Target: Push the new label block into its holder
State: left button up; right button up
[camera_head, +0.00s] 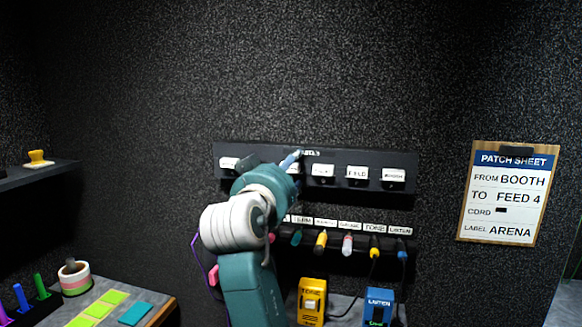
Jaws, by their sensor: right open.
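A dark panel (265,150) on the back wall carries a row of white label blocks. One block (228,163) sits at the left end, one (322,170) just right of my gripper, then one (357,172) that seems to read FIELD and one (393,175) at the right end. My right gripper (292,160) is open in front of the panel, near its middle. A white block is partly visible at its fingers; I cannot tell whether they touch it. My arm and wrist hide part of the panel, and I cannot tell which block is new.
Below is a row of labelled plugs, including a yellow one (321,242). A yellow TONE box (311,301) and a blue LISTEN box (379,306) stand lower. The patch sheet (508,194) at right reads LABEL ARENA. A side desk (152,297) is at left.

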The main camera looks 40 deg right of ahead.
aim_at(291, 170)
jog(key=shift+w+a, duration=0.1)
grip_shut()
jog(key=shift+f, duration=0.1)
jog(key=shift+v, duration=0.8)
jog(key=shift+s+a, duration=0.3)
jog(key=shift+s, duration=0.5)
jog(key=shift+w+v, duration=0.2)
jog(key=shift+v, duration=1.25)
jog(key=shift+s+a, duration=0.1)
jog(key=shift+a, duration=0.2)
